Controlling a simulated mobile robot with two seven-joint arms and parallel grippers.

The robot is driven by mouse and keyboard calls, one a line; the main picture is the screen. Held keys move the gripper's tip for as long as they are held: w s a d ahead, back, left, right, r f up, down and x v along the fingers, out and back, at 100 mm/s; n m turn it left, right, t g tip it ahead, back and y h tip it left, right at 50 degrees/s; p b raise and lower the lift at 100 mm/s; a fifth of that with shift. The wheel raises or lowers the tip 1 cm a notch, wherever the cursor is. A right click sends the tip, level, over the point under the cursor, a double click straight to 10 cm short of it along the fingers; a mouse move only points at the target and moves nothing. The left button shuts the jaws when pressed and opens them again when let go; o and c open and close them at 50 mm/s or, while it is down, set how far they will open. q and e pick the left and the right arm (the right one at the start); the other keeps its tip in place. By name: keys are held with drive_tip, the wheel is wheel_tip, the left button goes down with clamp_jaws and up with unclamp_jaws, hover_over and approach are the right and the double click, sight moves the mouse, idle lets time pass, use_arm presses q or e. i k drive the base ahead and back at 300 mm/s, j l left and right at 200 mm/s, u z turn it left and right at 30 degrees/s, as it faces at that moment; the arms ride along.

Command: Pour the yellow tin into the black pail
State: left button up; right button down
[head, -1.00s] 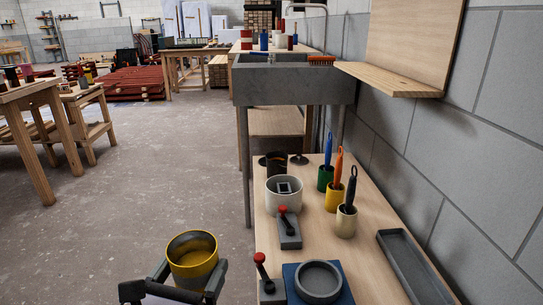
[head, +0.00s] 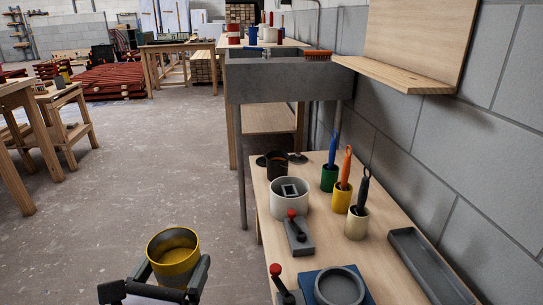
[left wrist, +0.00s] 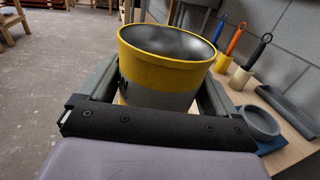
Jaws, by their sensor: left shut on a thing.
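The yellow tin (head: 173,258) is held upright in my left gripper (head: 157,286), low at the left of the bench in the head view. In the left wrist view the tin (left wrist: 165,55) sits between the two fingers, its rim yellow and its lower side grey. The gripper is shut on it. What the tin holds is not clear. The black pail (head: 277,166) stands on the far left part of the bench, beyond the white pot, apart from the tin. My right gripper is not in view.
The bench (head: 385,214) bears a white pot (head: 289,204), green (head: 330,178), yellow (head: 341,198) and cream (head: 357,224) cups with handled tools, red-knobbed devices, a round grey dish (head: 339,287) and a grey tray (head: 430,265). A sink (head: 288,80) stands behind. Floor left is open.

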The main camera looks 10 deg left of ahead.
sight(277, 167)
drive_tip(key=i+j, duration=0.15)
drive_tip(key=j, duration=0.25)
drive_tip(key=i+j, duration=0.1)
drive_tip(key=j, duration=0.35)
drive_tip(key=i+j, duration=0.15)
drive_tip(key=j, duration=0.25)
drive_tip(key=i+j, duration=0.1)
drive_tip(key=j, duration=0.3)
drive_tip(key=i+j, duration=0.15)
drive_tip(key=j, duration=0.3)
drive_tip(key=i+j, duration=0.15)
drive_tip(key=j, duration=0.25)
drive_tip(key=i+j, duration=0.1)
drive_tip(key=j, duration=0.3)
drive_tip(key=i+j, duration=0.15)
drive_tip(key=j, duration=0.3)
